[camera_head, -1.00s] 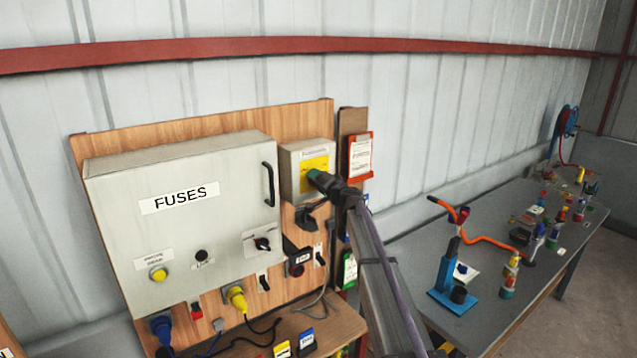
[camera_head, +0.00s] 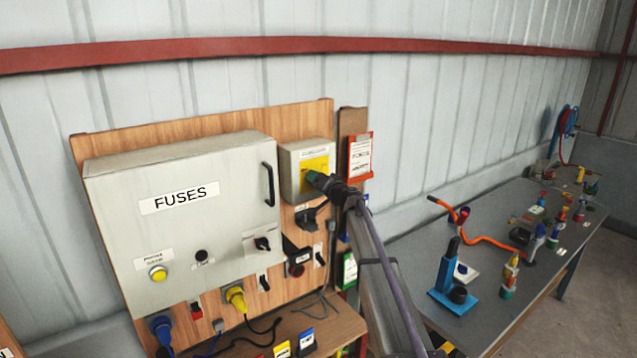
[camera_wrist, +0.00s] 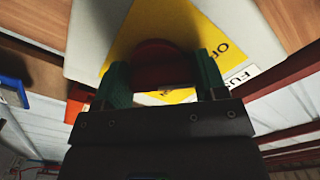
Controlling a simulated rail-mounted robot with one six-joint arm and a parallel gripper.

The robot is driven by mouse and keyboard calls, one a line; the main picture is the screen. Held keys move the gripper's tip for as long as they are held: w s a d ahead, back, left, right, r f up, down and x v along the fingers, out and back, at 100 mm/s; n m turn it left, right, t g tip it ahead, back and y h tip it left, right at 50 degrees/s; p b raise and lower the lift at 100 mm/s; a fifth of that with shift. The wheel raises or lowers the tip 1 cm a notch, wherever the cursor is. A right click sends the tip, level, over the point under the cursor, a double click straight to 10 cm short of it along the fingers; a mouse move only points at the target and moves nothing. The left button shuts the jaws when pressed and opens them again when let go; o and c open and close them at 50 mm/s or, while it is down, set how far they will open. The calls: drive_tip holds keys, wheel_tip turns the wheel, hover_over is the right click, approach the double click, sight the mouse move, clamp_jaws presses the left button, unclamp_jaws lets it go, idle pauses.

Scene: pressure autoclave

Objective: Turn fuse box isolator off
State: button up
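The fuse box isolator is a light grey box with a yellow face (camera_head: 318,163) on the wooden board, right of the large FUSES cabinet. My gripper (camera_head: 317,178) reaches it from the lower right and hides its knob in the head view. In the wrist view, the red knob (camera_wrist: 163,66) sits on the yellow plate (camera_wrist: 190,32) between the green fingertips of my gripper (camera_wrist: 164,78). The fingers appear to touch it on both sides. "OFF" shows on the plate at the upper right. Lettering below the knob is partly hidden.
The FUSES cabinet (camera_head: 190,230) has a black handle (camera_head: 268,184) near the isolator. Below are a black rotary switch (camera_head: 262,243), plugs and cables. A red-framed card (camera_head: 360,157) hangs just right of the isolator. A grey workbench (camera_head: 410,262) with tools stands at right.

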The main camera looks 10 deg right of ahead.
drive_tip(key=o, duration=0.4)
drive_tip(key=shift+c, duration=0.2)
drive_tip(key=v, duration=1)
drive_tip(key=shift+s+d, duration=0.2)
drive_tip(key=shift+s, duration=0.15)
